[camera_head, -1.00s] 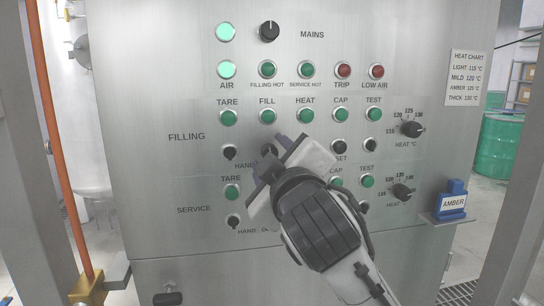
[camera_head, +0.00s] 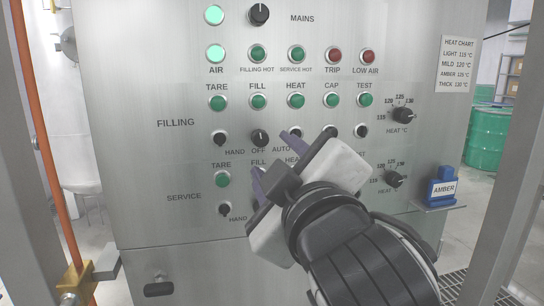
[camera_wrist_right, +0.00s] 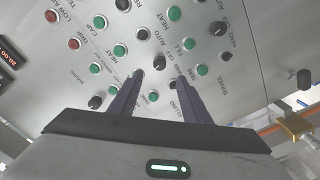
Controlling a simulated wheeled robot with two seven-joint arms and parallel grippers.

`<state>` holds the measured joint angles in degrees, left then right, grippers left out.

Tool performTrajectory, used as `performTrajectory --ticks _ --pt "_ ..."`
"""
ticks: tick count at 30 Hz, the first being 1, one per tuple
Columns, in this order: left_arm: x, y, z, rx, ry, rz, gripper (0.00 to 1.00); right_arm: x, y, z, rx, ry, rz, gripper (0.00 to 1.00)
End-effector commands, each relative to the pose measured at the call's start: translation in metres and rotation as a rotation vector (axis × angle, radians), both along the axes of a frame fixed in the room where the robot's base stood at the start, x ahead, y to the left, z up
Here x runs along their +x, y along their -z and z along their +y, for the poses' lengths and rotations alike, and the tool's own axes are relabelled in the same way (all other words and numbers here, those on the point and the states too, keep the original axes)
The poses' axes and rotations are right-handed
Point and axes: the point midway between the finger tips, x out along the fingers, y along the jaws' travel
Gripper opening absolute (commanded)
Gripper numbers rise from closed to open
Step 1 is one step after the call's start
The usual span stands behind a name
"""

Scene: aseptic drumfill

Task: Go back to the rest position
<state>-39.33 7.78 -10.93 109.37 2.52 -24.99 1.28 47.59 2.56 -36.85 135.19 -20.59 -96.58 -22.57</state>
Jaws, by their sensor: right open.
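My right gripper (camera_head: 273,162) is in front of the steel control panel (camera_head: 150,90), its fingers pointing at the panel. Its two dark fingers are apart with nothing between them, as the right wrist view also shows (camera_wrist_right: 159,82). In the right wrist view a black knob (camera_wrist_right: 159,62) lies just beyond the gap between the fingertips. The gripper and wrist hide part of the service row. My left gripper is not in view.
A steel post (camera_head: 488,190) rises at the right, and an orange pipe (camera_head: 40,130) runs down at the left. A green drum (camera_head: 484,140) stands behind.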

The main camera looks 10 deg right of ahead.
Motion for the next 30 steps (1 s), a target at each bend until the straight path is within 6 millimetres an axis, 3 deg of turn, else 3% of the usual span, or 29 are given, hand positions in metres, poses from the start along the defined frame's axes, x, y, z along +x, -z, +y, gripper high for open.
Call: performTrajectory --ticks 9,11,14,17,22,26,30 --pt "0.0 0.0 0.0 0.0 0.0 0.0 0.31 0.001 0.002 0.0 0.002 0.0 0.005 0.43" --pt "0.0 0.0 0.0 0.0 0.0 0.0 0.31 0.004 0.011 0.0 0.007 -0.003 0.021 0.43" --pt "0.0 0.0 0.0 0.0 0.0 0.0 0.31 0.018 0.045 0.001 0.036 -0.019 0.08 0.43" --pt "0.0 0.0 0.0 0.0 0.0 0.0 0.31 0.035 0.105 0.002 0.092 -0.043 0.177 0.43" --pt "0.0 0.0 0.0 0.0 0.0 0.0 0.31 0.043 0.231 -0.001 0.233 -0.072 0.36 0.43" --pt "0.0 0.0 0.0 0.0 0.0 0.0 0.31 0.023 0.329 -0.008 0.353 -0.067 0.492 0.43" --pt "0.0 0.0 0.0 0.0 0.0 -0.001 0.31 -0.021 0.427 -0.022 0.486 -0.033 0.621 0.43"
